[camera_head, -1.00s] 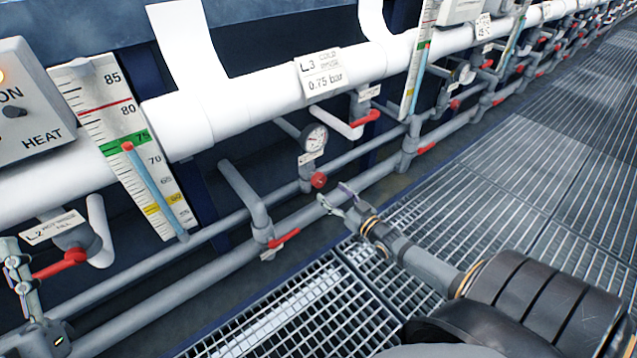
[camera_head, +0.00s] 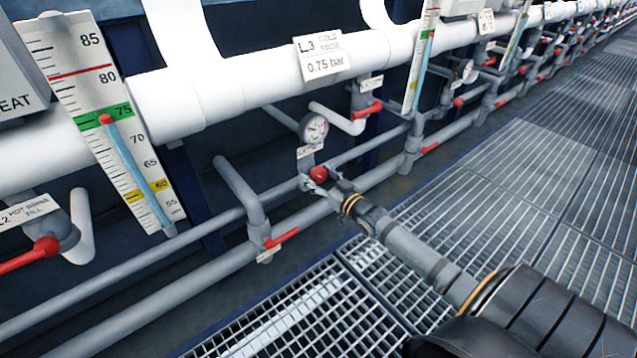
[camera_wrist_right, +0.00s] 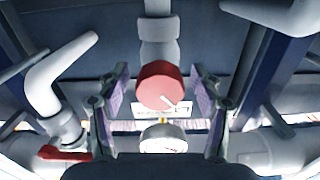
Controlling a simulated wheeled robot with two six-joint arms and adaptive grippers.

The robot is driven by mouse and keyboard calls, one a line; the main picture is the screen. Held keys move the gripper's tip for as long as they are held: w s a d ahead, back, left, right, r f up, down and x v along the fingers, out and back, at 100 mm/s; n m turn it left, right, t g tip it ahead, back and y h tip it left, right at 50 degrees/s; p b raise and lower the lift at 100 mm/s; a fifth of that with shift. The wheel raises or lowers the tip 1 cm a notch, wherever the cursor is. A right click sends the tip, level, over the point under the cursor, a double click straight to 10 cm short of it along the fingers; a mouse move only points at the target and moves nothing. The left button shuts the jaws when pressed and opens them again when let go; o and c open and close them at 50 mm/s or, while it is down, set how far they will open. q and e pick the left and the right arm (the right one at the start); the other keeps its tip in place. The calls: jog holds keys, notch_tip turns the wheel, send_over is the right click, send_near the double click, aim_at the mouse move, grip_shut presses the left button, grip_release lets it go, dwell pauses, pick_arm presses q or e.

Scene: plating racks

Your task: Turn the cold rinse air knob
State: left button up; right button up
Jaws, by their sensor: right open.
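The cold rinse air knob (camera_head: 319,174) is a small round red knob below a round pressure gauge (camera_head: 313,127), under the sign L3 cold rinse 0.75 bar (camera_head: 322,56). In the right wrist view the knob (camera_wrist_right: 160,86) shows a white pointer mark slanting down to the right. My right gripper (camera_head: 318,188) is open at the knob. In the wrist view its fingers (camera_wrist_right: 163,92) stand on either side of the knob, with gaps between. The gauge (camera_wrist_right: 163,137) shows below the knob there. My left gripper is not in view.
A red lever (camera_head: 282,238) sits on the lower pipe to the left, and another red lever (camera_head: 367,110) is above right. Grey pipes (camera_head: 215,226) run behind the knob. A tall thermometer scale (camera_head: 95,110) stands at left. Grating floor (camera_head: 480,200) lies open at right.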

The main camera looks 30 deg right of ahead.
jog(key=c, duration=1.1)
jog(key=m, duration=0.3)
jog(key=shift+m, duration=0.4)
jog(key=shift+c, duration=0.2)
jog(key=o, duration=1.1)
jog(key=shift+o, duration=0.2)
